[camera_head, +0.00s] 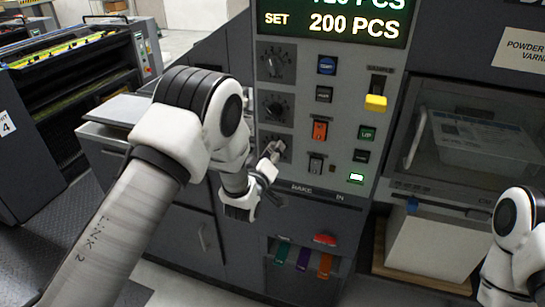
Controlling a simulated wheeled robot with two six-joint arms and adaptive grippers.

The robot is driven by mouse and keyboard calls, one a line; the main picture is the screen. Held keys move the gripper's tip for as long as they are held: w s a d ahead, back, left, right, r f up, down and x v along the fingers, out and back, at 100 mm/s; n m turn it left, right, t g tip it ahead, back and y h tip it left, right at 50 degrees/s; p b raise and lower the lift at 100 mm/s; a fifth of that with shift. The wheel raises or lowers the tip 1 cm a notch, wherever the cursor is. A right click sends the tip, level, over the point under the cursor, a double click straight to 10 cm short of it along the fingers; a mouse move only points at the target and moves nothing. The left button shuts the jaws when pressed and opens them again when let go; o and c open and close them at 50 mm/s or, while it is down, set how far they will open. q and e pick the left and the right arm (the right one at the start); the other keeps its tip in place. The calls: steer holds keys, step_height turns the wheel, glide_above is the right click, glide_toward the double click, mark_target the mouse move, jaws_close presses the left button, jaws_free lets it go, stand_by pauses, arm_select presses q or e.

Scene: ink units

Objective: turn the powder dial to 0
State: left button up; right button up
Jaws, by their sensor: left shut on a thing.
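Three dark round dials stand in a column on the grey control panel: a top dial (275,62), a middle dial (275,106) and a lowest dial (283,141). Their labels are too small to read, so I cannot tell the settings. My left gripper (273,152) is at the lowest dial, shut on its knob, and hides part of its face. I take this lowest dial for the powder dial. Part of my right arm shows at the right edge; its gripper is out of view.
Beside the dials are several buttons, an orange switch (320,130) and a yellow-tipped lever (376,102). A display (335,22) above reads SET 200 PCS. Below the panel hang coloured tabs (303,258). A glazed compartment (470,135) is at the right.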

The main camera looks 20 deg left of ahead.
arm_select(q)
steer(key=n+b, duration=0.1)
steer(key=n, duration=0.2)
steer(key=shift+n, duration=0.3)
steer(key=shift+n+b, duration=0.65)
steer(key=shift+n, duration=0.85)
steer(key=shift+r, duration=0.1)
steer(key=o, duration=1.1)
steer(key=shift+o, duration=0.2)
steer(key=s, duration=1.2)
steer(key=shift+a, duration=0.2)
